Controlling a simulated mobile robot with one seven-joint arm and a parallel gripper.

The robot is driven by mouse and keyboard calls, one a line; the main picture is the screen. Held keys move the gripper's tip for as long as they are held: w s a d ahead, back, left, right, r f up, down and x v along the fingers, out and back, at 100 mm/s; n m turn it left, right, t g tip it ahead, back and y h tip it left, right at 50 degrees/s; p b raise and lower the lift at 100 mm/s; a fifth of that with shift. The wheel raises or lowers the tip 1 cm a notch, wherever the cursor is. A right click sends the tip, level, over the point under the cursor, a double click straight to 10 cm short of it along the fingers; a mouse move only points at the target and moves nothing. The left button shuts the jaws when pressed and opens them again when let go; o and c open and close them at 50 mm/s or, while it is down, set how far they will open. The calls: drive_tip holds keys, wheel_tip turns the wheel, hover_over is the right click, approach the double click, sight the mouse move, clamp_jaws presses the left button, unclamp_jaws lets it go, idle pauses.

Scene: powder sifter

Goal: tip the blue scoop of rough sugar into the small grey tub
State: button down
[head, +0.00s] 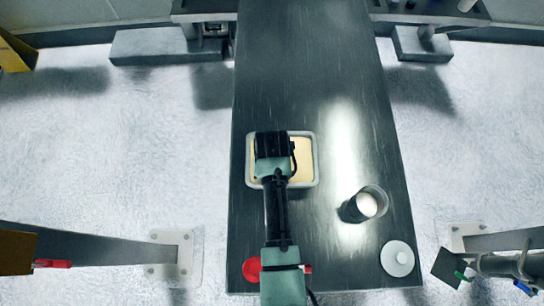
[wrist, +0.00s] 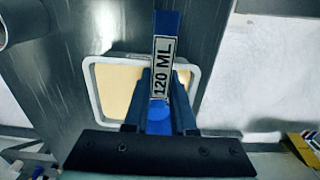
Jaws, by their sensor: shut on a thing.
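The blue scoop (wrist: 166,25) shows in the wrist view, its flat blue handle carrying a white "120 ML" label. My gripper (wrist: 160,98) is shut on the scoop, with a dark finger on either side of it. A pale grey, square-rimmed tub (head: 316,165) lies below my gripper in the head view and holds something cream-coloured. The tub also shows behind the scoop in the wrist view (wrist: 193,75). My gripper (head: 271,146) covers part of the tub in the head view, and the scoop is hidden there. I cannot see what the scoop holds.
A dark cup (head: 352,211) with a white content or inside stands right of the tub. A round white lid (head: 397,259) lies at the front right of the metal table (head: 300,60). A red round thing (head: 251,270) is at the front left. The table's far part is clear.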

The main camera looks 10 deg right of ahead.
drive_tip(key=shift+f+b, duration=2.9)
drive_tip(key=shift+f, duration=0.15)
drive_tip(key=shift+s+d, duration=0.6)
drive_tip(key=shift+d, duration=2.25)
drive_tip(key=a+r+p, duration=0.4)
drive_tip(key=r+p, duration=0.3)
drive_tip(key=r, duration=0.1)
drive_tip(key=shift+w+p, duration=0.4)
drive_tip(key=shift+s+d+f+t+y+b, duration=0.15)
drive_tip(key=shift+d+y+b, duration=0.3)
drive_tip(key=shift+y, duration=0.5)
drive_tip(key=shift+d+f+t+y+b, duration=0.15)
drive_tip(key=shift+d+t+y+b, duration=0.25)
drive_tip(key=shift+y, duration=0.6)
drive_tip(key=shift+s+d+f+t+y+b, duration=0.15)
drive_tip(key=shift+d+y+b, duration=0.1)
drive_tip(key=shift+d+y, duration=0.55)
